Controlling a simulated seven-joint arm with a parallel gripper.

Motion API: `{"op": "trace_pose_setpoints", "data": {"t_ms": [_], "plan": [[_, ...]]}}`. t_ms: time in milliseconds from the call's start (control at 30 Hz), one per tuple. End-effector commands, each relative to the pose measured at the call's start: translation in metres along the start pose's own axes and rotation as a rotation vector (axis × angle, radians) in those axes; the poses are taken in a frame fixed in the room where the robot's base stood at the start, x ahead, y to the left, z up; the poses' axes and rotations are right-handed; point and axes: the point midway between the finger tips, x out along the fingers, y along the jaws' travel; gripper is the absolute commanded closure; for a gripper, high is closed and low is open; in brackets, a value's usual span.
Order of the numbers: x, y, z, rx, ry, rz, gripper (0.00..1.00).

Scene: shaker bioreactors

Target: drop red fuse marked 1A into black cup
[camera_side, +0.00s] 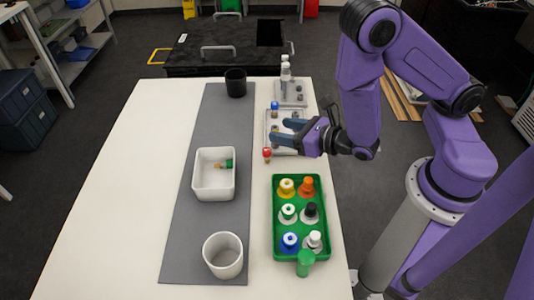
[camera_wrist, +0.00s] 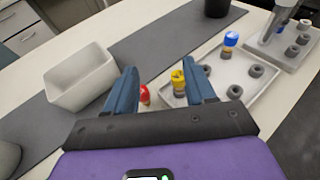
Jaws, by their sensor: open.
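The red fuse (camera_side: 267,155) stands at the near left corner of the light grey fuse tray (camera_side: 272,127). In the wrist view the red fuse (camera_wrist: 145,94) shows just inside my left finger, partly hidden. A yellow fuse (camera_wrist: 179,84) shows nearer my right finger. No marking is readable on either. My gripper (camera_side: 287,131) is open and empty over the tray, with the red fuse below and left of it in the side view; its fingers also show in the wrist view (camera_wrist: 161,76). The black cup (camera_side: 235,82) stands upright at the mat's far end.
A blue-topped fuse (camera_wrist: 231,40) stands farther along the tray, among empty grey holders. A white bin (camera_side: 200,188) with small coloured items and a white cup (camera_side: 223,262) stand on the grey mat (camera_side: 190,215). A green rack (camera_side: 276,225) of bottles is nearer. The table's left is clear.

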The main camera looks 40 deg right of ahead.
Motion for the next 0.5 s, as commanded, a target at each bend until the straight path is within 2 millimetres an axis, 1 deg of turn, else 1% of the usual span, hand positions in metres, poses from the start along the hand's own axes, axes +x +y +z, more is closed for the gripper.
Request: {"op": "trace_pose_setpoints", "data": {"t_ms": [33, 100, 200, 333, 500], "plan": [[-0.001, 0.006, -0.013, -0.025, 0.028, 0.053, 0.45], [-0.003, 0.015, -0.026, -0.045, 0.056, 0.116, 0.45], [-0.006, 0.023, -0.037, -0.06, 0.082, 0.175, 0.45], [-0.005, 0.028, -0.043, -0.064, 0.094, 0.203, 0.45], [0.006, 0.03, -0.044, -0.063, 0.095, 0.202, 0.45]]}}
